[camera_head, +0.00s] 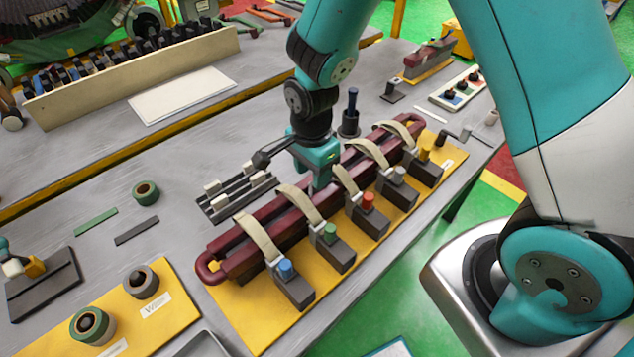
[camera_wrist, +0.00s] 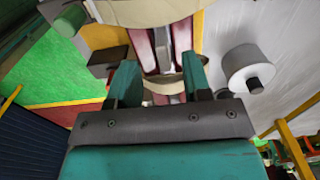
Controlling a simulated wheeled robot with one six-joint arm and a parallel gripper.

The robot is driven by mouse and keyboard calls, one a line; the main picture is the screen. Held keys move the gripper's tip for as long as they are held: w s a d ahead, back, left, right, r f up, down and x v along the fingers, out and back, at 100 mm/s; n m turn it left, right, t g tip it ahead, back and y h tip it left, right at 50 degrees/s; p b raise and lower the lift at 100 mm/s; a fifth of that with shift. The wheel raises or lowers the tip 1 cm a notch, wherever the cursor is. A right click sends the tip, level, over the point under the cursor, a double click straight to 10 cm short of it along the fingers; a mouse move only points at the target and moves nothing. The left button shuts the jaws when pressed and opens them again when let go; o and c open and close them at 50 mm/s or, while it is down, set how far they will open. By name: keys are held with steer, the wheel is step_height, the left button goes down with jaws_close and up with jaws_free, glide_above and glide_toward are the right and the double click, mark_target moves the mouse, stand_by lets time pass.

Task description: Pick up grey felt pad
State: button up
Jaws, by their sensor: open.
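A flat dark grey strip (camera_head: 137,230) lies on the bench at the left, just below a similar green strip (camera_head: 96,221). It may be the grey felt pad, but its material is not clear. My gripper (camera_head: 321,182) points down over the middle of the dark red coil (camera_head: 290,222), far to the right of the strip. In the wrist view, the two teal fingers of my gripper (camera_wrist: 158,76) stand apart, with dark red bars and a pale band beyond them. No grey pad shows clearly between the fingers. Whether the fingers touch the coil cannot be told.
Pale straps cross the coil, with clamps carrying coloured knobs, such as a blue one (camera_head: 286,268), along its front. A slotted dark rack (camera_head: 225,208) stands behind the coil. A green-and-dark roll (camera_head: 146,192) stands near the strips. The bench around the strips is mostly clear.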

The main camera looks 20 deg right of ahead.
steer(key=shift+w+a+f+p, duration=0.1)
steer(key=shift+f+p, duration=0.3)
steer(key=shift+f, duration=1.3)
jaws_close()
